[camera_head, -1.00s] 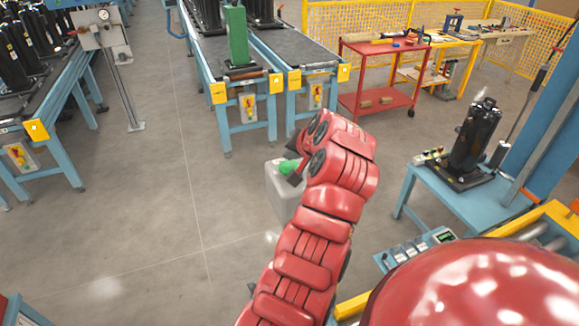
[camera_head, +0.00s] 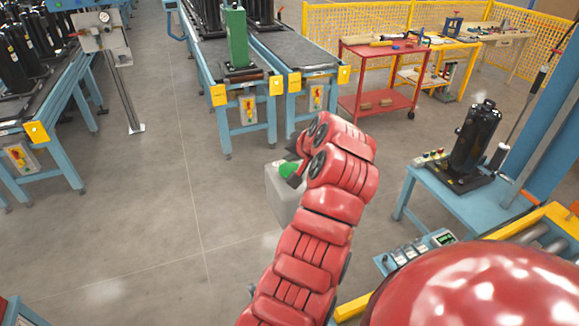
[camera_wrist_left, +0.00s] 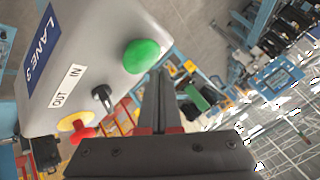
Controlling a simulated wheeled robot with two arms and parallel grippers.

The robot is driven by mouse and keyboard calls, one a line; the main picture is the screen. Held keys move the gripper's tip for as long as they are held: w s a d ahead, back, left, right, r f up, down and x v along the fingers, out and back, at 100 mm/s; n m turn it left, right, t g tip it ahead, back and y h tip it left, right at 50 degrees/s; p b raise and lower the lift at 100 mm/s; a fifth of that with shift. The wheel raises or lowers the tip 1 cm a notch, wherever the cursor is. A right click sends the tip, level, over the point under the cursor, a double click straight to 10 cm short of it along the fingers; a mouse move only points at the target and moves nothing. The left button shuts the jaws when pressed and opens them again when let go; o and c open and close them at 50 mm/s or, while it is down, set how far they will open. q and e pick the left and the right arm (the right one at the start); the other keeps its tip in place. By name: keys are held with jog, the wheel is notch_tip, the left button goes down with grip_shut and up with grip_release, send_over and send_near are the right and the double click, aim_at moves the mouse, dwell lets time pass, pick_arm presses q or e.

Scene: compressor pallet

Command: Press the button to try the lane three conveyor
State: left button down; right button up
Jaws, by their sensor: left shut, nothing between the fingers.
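The grey control box (camera_wrist_left: 100,60) carries a blue "LANE 3" label (camera_wrist_left: 42,47). On its face are a green button (camera_wrist_left: 141,56), a black selector switch (camera_wrist_left: 103,96) by an "OUT IN" label, and a red button on yellow (camera_wrist_left: 78,127). In the head view the box (camera_head: 285,196) stands partly hidden behind my left arm, its green button (camera_head: 289,169) showing. My left gripper (camera_wrist_left: 161,75) is shut and empty, its fingertips close beside the green button; I cannot tell whether they touch. It also shows in the head view (camera_head: 295,179). My right gripper is not in view.
Two roller conveyors (camera_head: 293,46) with yellow-cornered blue frames stand at the back. A blue bench (camera_head: 457,201) with a black compressor (camera_head: 474,138) is at right. A red cart (camera_head: 385,82) stands before yellow fencing.

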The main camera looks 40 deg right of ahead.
pick_arm(q)
jog(key=shift+f, duration=0.1)
dwell(0.8)
jog(key=shift+f+b, duration=0.35)
jog(key=shift+b, duration=0.2)
jog(key=shift+f+b, duration=0.4)
jog(key=shift+f, duration=0.2)
dwell(0.5)
jog(key=shift+r, duration=0.95)
jog(key=shift+r, duration=0.15)
